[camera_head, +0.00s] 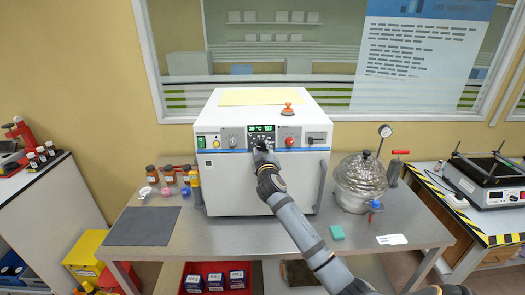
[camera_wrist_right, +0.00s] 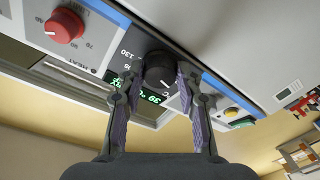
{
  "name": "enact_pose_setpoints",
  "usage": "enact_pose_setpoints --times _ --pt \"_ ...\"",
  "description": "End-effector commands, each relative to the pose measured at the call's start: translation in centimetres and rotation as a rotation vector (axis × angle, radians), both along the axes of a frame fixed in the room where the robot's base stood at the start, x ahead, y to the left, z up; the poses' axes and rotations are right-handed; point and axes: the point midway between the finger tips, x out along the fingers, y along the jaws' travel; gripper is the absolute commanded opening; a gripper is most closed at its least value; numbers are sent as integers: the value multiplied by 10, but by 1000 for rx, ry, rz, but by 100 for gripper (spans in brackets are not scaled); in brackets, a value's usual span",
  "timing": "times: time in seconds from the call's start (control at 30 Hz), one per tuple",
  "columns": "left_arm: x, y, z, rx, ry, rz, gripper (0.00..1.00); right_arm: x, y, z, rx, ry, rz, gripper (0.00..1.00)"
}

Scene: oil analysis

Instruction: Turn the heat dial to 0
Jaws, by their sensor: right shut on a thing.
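The white oven (camera_head: 262,185) stands on the grey bench with its control panel facing me. Its green display (camera_head: 262,128) reads about 39 °C. The black heat dial (camera_wrist_right: 160,70) sits just below the display and has a pale mark on its face. Part of its printed scale, including 130, shows beside it. My right gripper (camera_wrist_right: 157,88) is shut on the dial, one finger on each side; in the head view it also shows at the panel (camera_head: 263,152), covering most of the dial. My left gripper is not in view.
A red knob (camera_wrist_right: 64,25) is beside the dial on the panel. An orange-red object (camera_head: 288,108) sits on the oven top. Small bottles (camera_head: 152,174) stand left of the oven, a glass desiccator (camera_head: 360,182) right of it. The dark mat (camera_head: 143,226) is bare.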

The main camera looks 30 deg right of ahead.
Motion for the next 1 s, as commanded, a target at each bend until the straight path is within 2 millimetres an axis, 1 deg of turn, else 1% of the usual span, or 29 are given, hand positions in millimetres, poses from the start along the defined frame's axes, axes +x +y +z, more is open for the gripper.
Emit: enact_pose_setpoints --times 0.03,0.17,0.2,0.43,0.53,0.67,0.8,0.9,1.0 --pt "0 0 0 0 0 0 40 0 0 1 -2 0 0 39" --pt "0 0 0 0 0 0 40 0 0 0 -2 -1 0 57" --pt "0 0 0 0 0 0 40 0 0 0 -2 -1 0 58" --pt "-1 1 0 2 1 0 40 0 0 0 0 0 0 58" --pt "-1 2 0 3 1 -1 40 -5 3 0 -1 0 1 58" --pt "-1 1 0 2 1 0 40 -26 14 0 -2 0 2 58" --pt "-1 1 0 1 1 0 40 -58 30 0 -1 1 2 58" --pt "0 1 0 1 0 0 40 -78 40 0 -1 0 1 58" --pt "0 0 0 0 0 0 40 -93 48 0 1 1 2 58"
